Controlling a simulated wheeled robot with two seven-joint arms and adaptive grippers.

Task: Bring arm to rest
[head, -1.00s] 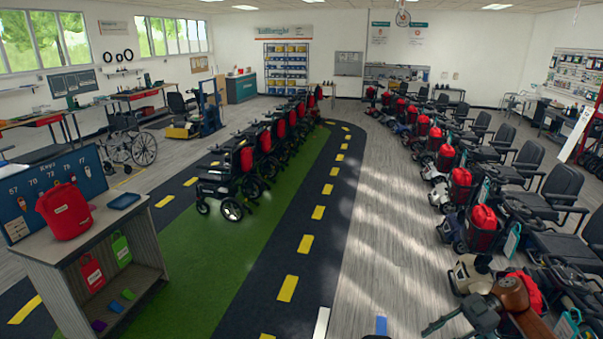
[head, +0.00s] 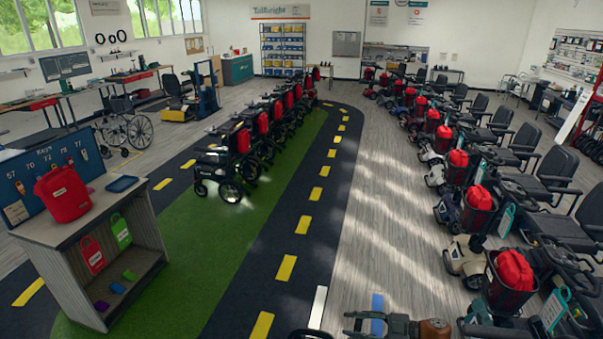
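My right arm shows at the bottom edge of the head view, with a copper-brown joint just right of its gripper.
A row of scooters (head: 470,250) runs along the right. A grey stand (head: 60,262) with a red bag (head: 63,193) on top is at left. The wood-look floor (head: 385,210) between is clear.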

